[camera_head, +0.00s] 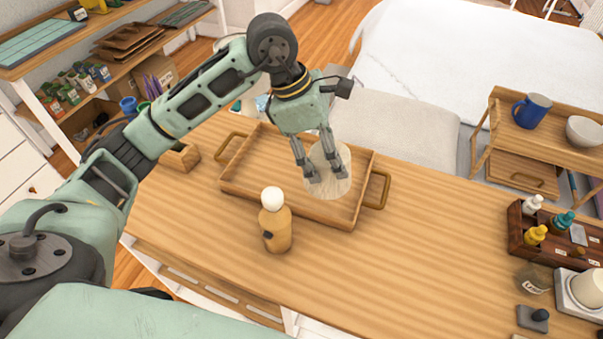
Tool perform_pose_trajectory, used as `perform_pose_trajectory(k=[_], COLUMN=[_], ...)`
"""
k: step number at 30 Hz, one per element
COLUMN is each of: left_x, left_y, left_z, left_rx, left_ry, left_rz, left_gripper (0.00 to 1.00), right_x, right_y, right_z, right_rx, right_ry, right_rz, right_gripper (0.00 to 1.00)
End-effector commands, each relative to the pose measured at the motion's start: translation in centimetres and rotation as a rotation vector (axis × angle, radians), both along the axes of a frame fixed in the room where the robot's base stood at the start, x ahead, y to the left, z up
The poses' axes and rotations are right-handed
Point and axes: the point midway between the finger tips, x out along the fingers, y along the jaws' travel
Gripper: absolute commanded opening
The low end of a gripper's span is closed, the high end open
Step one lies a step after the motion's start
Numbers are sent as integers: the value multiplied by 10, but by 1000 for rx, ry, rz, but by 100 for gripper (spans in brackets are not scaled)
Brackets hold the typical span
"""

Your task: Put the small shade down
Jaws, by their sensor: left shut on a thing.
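The small shade (334,184) is a pale cream, drum-like piece. It shows at the right part of a wooden tray (240,182) with two brass-coloured handles. My left gripper (325,178) reaches down from above and is shut on the shade, its fingers covering part of it. I cannot tell whether the shade touches the tray floor or hangs just above it. A wooden lamp base (277,228) with a white round bulb (272,199) stands upright on the table in front of the tray. My right gripper is not in view.
The wooden table (420,255) is clear between the lamp base and the right end. There, a dark wooden box (516,220) holds small bottles, near a white device (580,296). A small wooden block (182,158) sits left of the tray. A bench and bed lie behind.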

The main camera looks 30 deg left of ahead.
Motion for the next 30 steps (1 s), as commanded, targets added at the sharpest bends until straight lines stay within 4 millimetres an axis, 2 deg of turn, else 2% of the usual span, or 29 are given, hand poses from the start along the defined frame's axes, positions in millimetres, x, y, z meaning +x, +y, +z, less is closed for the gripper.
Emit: perform_pose_trajectory(k=[1,5,12,18,25,30], left_x=[0,7,30,47,52,51], left_y=[2,16,65,95,105,104], left_z=[-8,-17,-48,-70,-83,-105], left_rx=[1,1,2,0,1,-1], left_ry=[1,4,8,4,2,5], left_rz=[2,6,8,4,1,0], left_gripper=[42,42,42,42,42,42], right_x=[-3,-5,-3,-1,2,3], right_y=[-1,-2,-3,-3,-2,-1], right_z=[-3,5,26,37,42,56], right_rx=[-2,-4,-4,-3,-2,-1], right_ry=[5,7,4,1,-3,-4], right_rz=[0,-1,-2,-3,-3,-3], right_gripper=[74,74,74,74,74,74])
